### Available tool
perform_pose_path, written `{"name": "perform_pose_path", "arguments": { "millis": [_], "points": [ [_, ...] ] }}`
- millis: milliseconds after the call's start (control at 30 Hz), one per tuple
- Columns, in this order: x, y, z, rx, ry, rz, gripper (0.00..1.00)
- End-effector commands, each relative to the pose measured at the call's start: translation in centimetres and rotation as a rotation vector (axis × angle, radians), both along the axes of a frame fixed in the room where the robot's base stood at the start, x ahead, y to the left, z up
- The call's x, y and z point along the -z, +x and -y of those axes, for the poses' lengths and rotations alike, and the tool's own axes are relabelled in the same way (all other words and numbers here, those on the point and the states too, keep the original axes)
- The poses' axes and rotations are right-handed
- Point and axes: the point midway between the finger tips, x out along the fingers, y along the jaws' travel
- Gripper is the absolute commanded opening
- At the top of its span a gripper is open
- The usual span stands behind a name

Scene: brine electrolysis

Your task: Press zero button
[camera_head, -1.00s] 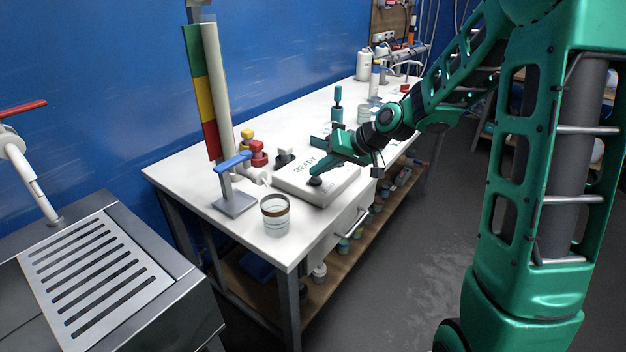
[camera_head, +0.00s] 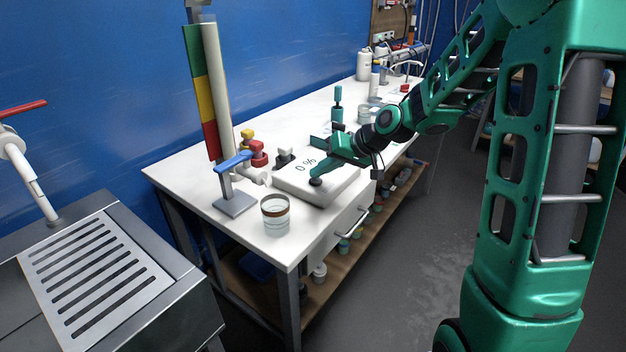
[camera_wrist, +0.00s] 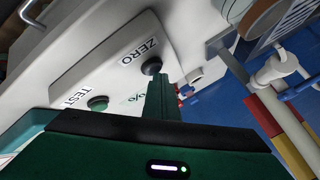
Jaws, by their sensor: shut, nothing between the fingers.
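The white device (camera_head: 332,192) sits on the white table and shows "0 %" on its top. Its zero button (camera_wrist: 151,66) is black and round, beside the printed word ZERO in the wrist view. A green test button (camera_wrist: 97,103) sits beside the word TEST. My gripper (camera_head: 317,179) is shut and empty, its tip at the zero button. In the wrist view the fingers (camera_wrist: 160,88) end right at the button's edge; I cannot tell whether they touch it. The fingers partly cover the "0 %" there.
A glass beaker (camera_head: 276,213) stands at the table's front left, near the device. A stand with a blue clamp (camera_head: 234,162) and a tall coloured column (camera_head: 203,95) are at the left. Red and yellow items (camera_head: 256,150) and a dark-based weight (camera_head: 285,156) stand behind the device.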

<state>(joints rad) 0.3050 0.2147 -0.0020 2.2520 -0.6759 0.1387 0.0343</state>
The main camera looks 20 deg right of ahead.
Motion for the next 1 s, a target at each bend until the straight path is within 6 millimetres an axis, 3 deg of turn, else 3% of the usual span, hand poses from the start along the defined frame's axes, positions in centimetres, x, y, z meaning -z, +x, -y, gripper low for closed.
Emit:
{"name": "perform_pose_path", "arguments": {
  "millis": [333, 733, 1000],
  "points": [
    [-1.6, 0.0, 0.0, 0.000, 0.000, 0.001, 0.00],
    [-1.9, 0.0, 0.0, 0.000, 0.000, 0.001, 0.00],
    [-4.1, 0.0, 0.0, 0.000, -0.001, 0.003, 0.00]
  ]
}}
